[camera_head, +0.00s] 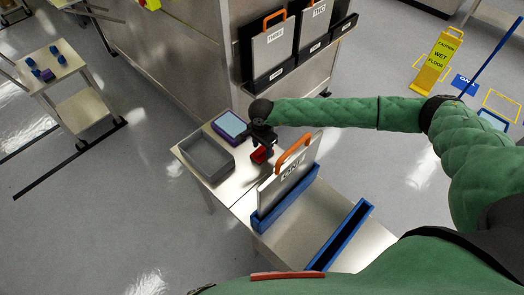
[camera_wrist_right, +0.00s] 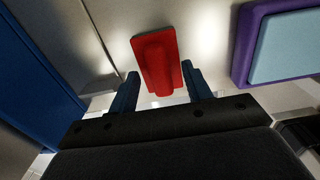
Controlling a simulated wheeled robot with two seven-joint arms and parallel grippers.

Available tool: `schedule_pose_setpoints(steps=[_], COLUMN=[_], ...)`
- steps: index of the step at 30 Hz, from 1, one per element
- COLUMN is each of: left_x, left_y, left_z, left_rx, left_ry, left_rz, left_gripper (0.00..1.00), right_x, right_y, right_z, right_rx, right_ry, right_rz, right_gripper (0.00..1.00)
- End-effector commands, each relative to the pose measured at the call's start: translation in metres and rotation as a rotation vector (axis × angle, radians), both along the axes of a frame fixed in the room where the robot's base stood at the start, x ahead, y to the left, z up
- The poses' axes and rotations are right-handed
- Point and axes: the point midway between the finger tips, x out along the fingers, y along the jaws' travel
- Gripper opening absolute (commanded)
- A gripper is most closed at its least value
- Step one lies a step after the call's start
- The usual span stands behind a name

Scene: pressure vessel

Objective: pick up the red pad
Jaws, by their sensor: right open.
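The red pad (camera_head: 260,155) lies on the light table top, partly hidden by my right gripper in the head view. In the right wrist view the red pad (camera_wrist_right: 156,60) is a slim block with a raised middle part. My right gripper (camera_head: 264,147) is above the pad, fingers pointing down. In the wrist view its two blue-grey fingers (camera_wrist_right: 160,88) are open, with the near end of the pad between their tips. I cannot tell whether they touch it. My left gripper is not in view.
A grey bin (camera_head: 207,158) and a purple tray with a light blue top (camera_head: 230,126) stand beside the pad. A white panel with an orange handle (camera_head: 285,180) stands in a blue holder close by. An empty blue holder (camera_head: 341,237) is at the right.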

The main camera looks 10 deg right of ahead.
Motion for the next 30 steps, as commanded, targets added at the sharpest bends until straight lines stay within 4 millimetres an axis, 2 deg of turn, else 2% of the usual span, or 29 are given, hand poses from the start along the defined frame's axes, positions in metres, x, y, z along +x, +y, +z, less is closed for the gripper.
schedule_pose_setpoints(steps=[8,15,16,28,30], left_x=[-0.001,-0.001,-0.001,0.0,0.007], left_y=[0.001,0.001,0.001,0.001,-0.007], left_z=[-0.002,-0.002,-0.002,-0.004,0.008], left_rx=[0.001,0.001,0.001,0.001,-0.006], left_ry=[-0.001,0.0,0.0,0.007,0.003], left_rz=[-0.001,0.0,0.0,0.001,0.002], left_gripper=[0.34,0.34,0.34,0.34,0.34], right_x=[0.0,0.0,0.0,0.0,0.0], right_y=[0.0,0.0,0.0,0.0,0.0], right_z=[-0.002,-0.002,-0.002,0.004,0.01], right_rx=[0.0,0.0,0.0,0.001,0.002], right_ry=[0.0,0.0,0.0,-0.001,-0.001], right_rz=[0.0,0.0,0.0,0.0,0.001], right_gripper=[0.49,0.04,0.0,0.0,0.0])
